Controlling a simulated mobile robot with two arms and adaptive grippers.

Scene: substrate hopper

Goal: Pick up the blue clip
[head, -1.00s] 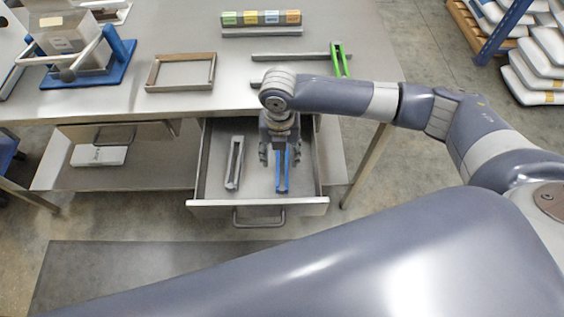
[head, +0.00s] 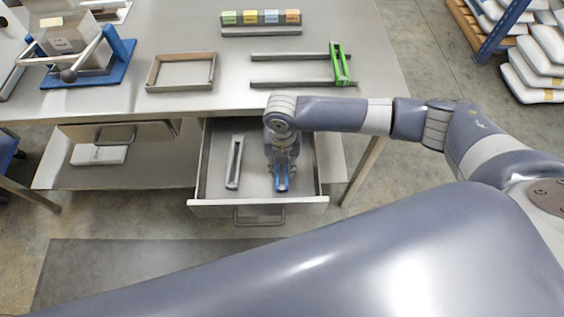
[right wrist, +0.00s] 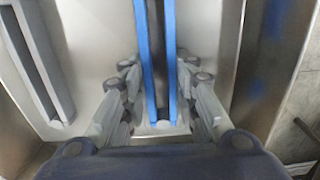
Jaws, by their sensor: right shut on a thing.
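The blue clip (head: 281,182) lies in the open drawer, on the right part of its floor. It also shows in the right wrist view (right wrist: 146,60) as two long parallel blue bars with a gap between them. My right gripper (head: 281,172) is down in the drawer over the clip. In the right wrist view its fingers (right wrist: 157,68) stand on either side of the clip and are shut on it. The clip's far end is cut off in that view. My left gripper is not in view.
A grey clip (head: 235,162) lies in the drawer (head: 258,208) left of the blue one. The drawer walls stand close around my gripper. On the table above are a green clip (head: 340,63) on grey rails, a wood-edged frame (head: 181,72) and a blue-based fixture (head: 88,76).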

